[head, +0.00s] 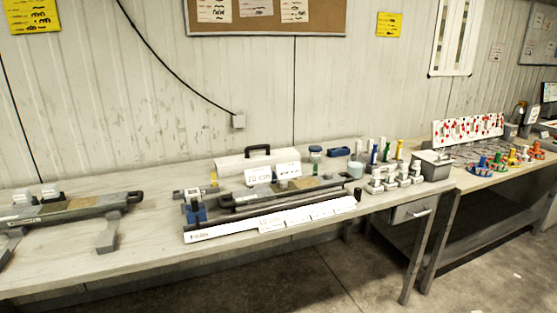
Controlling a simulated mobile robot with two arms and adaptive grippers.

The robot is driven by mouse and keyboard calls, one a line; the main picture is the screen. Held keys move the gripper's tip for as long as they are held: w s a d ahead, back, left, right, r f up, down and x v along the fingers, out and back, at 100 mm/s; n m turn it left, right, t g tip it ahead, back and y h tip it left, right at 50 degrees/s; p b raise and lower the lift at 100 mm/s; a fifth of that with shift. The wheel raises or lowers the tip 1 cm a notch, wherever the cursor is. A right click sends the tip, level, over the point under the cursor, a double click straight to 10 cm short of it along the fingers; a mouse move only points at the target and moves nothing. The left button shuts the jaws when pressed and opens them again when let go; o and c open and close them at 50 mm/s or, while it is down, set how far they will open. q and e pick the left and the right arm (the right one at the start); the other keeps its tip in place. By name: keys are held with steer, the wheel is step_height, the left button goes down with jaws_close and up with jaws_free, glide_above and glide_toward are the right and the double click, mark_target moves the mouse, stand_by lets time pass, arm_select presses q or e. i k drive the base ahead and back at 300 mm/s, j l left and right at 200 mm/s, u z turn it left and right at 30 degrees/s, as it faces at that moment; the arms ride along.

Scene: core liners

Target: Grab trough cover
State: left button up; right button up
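What looks like the trough cover (230,166) is a long, pale, box-like piece with a black handle (257,150) on top. It lies at the back of the workbench near the wall, in the middle of the head view. A white label reading "20 cm" (272,174) stands in front of it and hides part of its front side. A dark trough (290,195) with grey and tan core sections lies in front of the cover. Neither of my grippers is in view.
A white labelled strip (220,232) runs along the bench front, with a blue clamp-like device (194,208) at its left end. Another core trough (70,209) stands on supports at left. Bottles and small fixtures (395,178) crowd the right. Bare bench (150,240) shows at left-centre.

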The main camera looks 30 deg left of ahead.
mark_target(226, 166)
steer(key=l+u, duration=0.1)
steer(key=u, duration=0.35)
steer(key=l+u, duration=0.15)
steer(key=u, duration=0.3)
steer(key=i+l+u, duration=0.1)
steer(key=u, duration=0.3)
steer(key=l+u, duration=0.15)
steer(key=u, duration=0.3)
